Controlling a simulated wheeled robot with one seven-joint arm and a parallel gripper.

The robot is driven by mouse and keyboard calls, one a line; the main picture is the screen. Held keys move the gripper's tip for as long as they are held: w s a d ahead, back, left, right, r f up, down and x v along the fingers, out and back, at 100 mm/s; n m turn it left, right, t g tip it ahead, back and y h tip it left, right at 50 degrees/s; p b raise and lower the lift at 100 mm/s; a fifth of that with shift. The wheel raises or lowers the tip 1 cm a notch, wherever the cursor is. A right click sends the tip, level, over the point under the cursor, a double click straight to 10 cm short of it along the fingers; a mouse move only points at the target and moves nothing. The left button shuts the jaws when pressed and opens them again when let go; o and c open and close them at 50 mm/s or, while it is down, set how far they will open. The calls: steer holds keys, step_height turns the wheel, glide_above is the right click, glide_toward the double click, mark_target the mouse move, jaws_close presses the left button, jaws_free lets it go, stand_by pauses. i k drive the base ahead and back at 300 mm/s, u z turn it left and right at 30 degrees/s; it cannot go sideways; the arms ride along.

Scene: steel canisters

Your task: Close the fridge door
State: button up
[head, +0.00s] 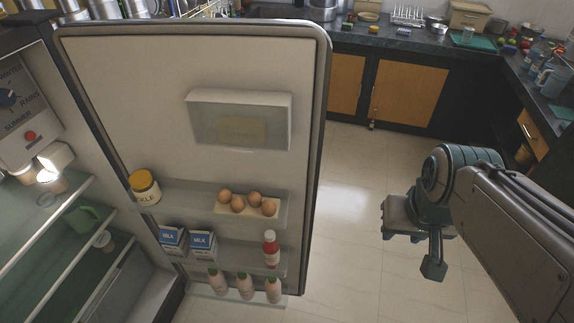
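The fridge door (160,90) stands wide open, its inner side facing me. The lit fridge interior (50,220) shows at the left, with glass shelves and a dial. My gripper (430,262) is at the right, over the floor and clear of the door's free edge (318,160). It touches nothing that I can see. Its fingers are seen from behind, so whether they are open or shut is unclear. The door's outer side is hidden.
Wooden cabinets (410,92) under a dark counter (400,42) line the back wall and continue along the right. Dishes, bottles and fruit stand on the counter. The tiled floor (350,220) between door and cabinets is clear.

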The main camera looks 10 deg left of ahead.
mark_target(157, 91)
steer(key=z, duration=0.85)
steer(key=i, duration=3.3)
steer(key=u, duration=4.6)
steer(key=i, duration=1)
